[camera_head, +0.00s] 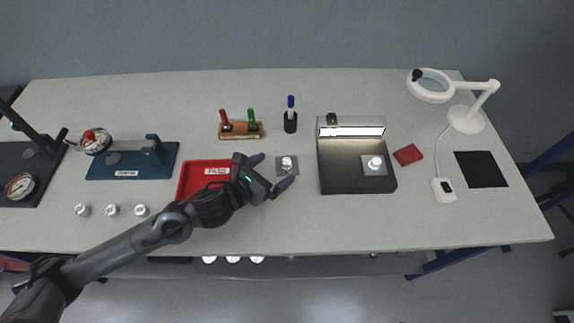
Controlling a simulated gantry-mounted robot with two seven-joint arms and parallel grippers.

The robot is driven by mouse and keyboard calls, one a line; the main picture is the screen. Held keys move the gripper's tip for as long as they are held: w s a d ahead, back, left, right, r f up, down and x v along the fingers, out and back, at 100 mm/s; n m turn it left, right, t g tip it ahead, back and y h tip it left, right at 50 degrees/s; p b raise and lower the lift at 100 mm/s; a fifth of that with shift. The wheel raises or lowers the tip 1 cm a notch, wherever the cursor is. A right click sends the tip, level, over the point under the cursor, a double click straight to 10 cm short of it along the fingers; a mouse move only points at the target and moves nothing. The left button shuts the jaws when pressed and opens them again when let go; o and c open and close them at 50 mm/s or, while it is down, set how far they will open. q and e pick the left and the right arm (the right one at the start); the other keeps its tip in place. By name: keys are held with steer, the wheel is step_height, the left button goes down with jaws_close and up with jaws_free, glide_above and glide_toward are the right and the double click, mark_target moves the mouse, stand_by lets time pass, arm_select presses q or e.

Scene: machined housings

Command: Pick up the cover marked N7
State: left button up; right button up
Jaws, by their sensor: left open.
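Several small silver round parts are in view, and no N7 marking is legible on any of them. One silver part (287,162) sits on a grey square pad (280,173). Another silver part (375,163) sits on a pad on the dark lit stand (345,178). Three more stand in a row at the left: one part (82,210), a second (112,210) and a third (141,210). My left gripper (273,172) is open, its fingers spread just left of the part on the grey pad, with nothing seen between them. My right gripper is out of view.
A blue fixture (130,165), gauges (95,142), a wooden pen rack (240,130), a red cloth (407,154) and a magnifier lamp (430,86) stand around. The table's front right is clear.

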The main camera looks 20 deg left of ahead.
mark_target(285, 163)
arm_select(q)
steer(key=shift+b+x, duration=0.45)
steer(key=shift+x, duration=3.05)
steer(key=shift+f, duration=0.1)
steer(key=shift+s, duration=0.1)
